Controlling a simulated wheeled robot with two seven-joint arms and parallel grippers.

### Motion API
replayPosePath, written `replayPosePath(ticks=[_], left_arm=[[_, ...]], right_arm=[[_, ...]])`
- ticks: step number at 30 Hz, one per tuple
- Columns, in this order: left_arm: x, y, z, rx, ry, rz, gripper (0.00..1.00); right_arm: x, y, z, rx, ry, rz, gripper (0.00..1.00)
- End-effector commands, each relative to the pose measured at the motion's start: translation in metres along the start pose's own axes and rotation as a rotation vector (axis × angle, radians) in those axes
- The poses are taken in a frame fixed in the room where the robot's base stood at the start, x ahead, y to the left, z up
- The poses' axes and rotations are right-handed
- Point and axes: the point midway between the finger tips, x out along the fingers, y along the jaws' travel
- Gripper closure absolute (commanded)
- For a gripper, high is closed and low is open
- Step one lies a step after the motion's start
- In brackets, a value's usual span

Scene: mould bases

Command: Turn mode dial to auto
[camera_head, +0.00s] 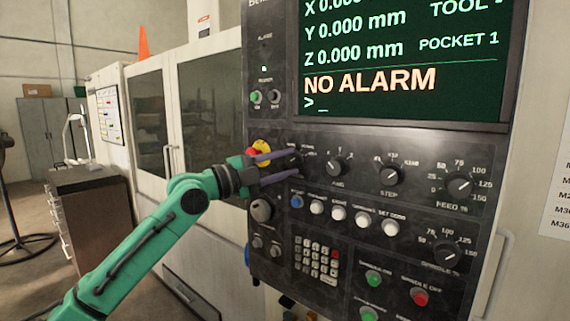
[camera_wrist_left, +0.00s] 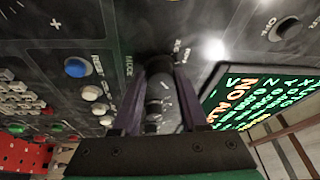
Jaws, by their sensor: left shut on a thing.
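The black mode dial (camera_head: 295,161) is on the left of the control panel's dial row, partly hidden by my gripper in the head view. In the left wrist view the dial (camera_wrist_left: 160,88) stands between my two purple-grey fingers, with "MODE" lettering beside it. My left gripper (camera_head: 282,165) reaches in from the left and is shut on the dial; it also shows in the left wrist view (camera_wrist_left: 158,100). I cannot read which mode the dial points to. My right gripper is not in view.
The control panel (camera_head: 275,212) also carries axis (camera_head: 336,168), step (camera_head: 387,174) and feed (camera_head: 459,186) dials. A blue button (camera_head: 297,201) and several white buttons lie just below. A red and yellow emergency stop (camera_head: 262,151) is close behind my gripper. The screen (camera_head: 400,60) reads "NO ALARM".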

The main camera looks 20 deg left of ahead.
Motion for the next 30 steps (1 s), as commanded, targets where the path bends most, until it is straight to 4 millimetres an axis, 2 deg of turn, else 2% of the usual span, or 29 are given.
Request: replayPosePath(ticks=[9,25,26,27,28,30], left_arm=[[0.0003,-0.0005,-0.0004,0.118,0.01,0.047,1.0],[0.0005,-0.0003,-0.0003,0.139,0.011,0.058,1.0],[0.0005,-0.0003,-0.0003,0.139,0.011,0.058,0.46],[0.0005,-0.0003,-0.0003,0.139,0.011,0.057,0.3],[0.0005,-0.0003,-0.0003,0.139,0.011,0.057,0.27],[0.0005,-0.0005,-0.0003,0.139,0.011,0.057,0.27]], right_arm=[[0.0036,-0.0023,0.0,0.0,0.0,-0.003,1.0],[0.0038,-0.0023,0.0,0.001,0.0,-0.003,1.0],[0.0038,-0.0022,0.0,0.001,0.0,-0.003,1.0],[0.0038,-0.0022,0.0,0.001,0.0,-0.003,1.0],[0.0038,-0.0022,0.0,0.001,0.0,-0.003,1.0],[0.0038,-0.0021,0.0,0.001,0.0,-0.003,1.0]])
